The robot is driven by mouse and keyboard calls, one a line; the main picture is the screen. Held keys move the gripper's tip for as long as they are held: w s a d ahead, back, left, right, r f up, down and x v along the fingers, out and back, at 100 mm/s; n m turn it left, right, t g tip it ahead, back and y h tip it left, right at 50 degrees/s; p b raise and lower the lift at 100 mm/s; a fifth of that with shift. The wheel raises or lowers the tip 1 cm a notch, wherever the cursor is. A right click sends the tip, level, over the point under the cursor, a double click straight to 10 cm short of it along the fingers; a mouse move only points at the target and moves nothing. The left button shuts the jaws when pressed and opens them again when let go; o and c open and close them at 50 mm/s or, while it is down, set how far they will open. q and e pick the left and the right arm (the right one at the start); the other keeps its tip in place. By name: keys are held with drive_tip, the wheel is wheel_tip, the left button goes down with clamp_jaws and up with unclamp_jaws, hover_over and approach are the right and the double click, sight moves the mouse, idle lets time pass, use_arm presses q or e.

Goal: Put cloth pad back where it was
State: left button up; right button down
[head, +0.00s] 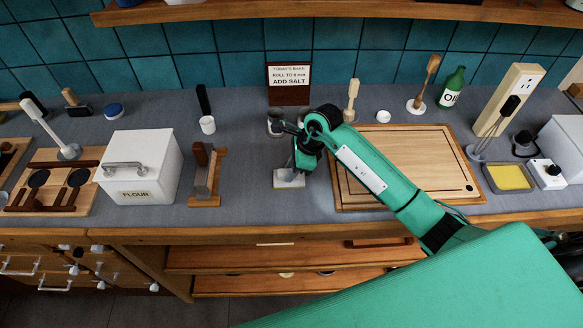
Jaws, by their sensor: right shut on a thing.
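My right gripper (294,168) reaches down over the counter, left of the wooden board. It is shut on a small pale pad with a grey top (288,180), which looks like the cloth pad. The pad is at or just above the grey countertop; I cannot tell whether it touches. The gripper partly hides the pad's upper side. My left gripper is not in view.
The wooden board (400,143) lies just right of my gripper, under my arm. A wooden stand (205,185) and white flour box (140,167) are left. A shallow tray with a yellow layer (509,177) is far right. The counter (240,175) between stand and pad is clear.

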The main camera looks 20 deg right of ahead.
drive_tip(key=shift+f, duration=0.2)
drive_tip(key=c, duration=1.2)
unclamp_jaws()
drive_tip(key=shift+r, duration=0.1)
drive_tip(key=shift+r, duration=0.2)
drive_tip(key=b+v, duration=0.4)
drive_tip(key=v, duration=0.8)
drive_tip(key=shift+f, duration=0.15)
